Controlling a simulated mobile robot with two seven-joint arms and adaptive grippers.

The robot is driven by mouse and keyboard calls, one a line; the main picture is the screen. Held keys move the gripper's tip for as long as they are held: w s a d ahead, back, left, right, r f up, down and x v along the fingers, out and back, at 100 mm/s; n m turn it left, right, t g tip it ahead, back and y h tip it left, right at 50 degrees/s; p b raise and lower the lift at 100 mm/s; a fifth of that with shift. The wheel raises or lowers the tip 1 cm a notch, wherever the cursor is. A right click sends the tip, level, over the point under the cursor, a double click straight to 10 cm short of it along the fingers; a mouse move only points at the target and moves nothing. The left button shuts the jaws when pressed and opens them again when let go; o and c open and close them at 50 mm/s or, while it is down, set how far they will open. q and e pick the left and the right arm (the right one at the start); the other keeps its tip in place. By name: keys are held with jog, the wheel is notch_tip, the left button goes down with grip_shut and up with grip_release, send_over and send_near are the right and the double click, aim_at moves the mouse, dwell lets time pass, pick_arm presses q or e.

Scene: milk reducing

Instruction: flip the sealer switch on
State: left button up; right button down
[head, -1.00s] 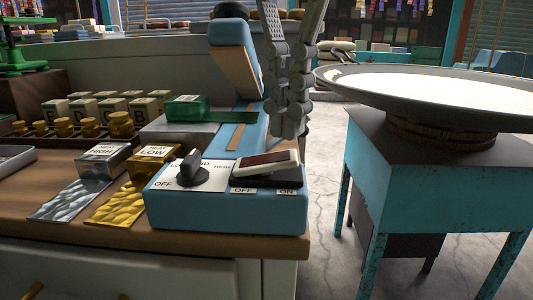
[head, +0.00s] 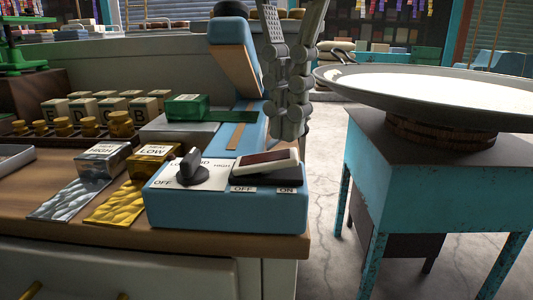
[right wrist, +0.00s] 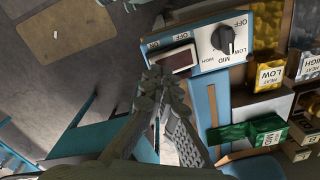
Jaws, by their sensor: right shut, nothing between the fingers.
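The sealer (head: 225,213) is a blue box at the table's front right corner. It has a rocker switch (head: 262,164) with a dark red face and a pale body, above OFF and ON labels. The rocker is tilted, its end on the ON side standing higher. The switch also shows in the right wrist view (right wrist: 178,60). A dark knob (head: 190,168) sits to its left. My right gripper (head: 288,132) is shut and empty, pointing down above and behind the switch. In the right wrist view its fingertips (right wrist: 158,80) are near the switch, apparently apart from it. My left gripper is not in view.
The sealer's blue arm (head: 236,65) rises behind, left of my gripper. Silver (head: 80,190) and gold (head: 118,203) packets with label blocks lie left of the sealer. A large pale dish (head: 430,90) on a turquoise stand (head: 425,190) is at right. Floor shows between.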

aim_at(286, 154)
jog(key=shift+f+b, duration=0.65)
jog(key=shift+f, duration=0.5)
dwell(0.4)
notch_tip(286, 154, up, 7)
jog(key=p, duration=0.6)
jog(key=shift+r+p, duration=0.1)
jog(key=shift+p, duration=0.3)
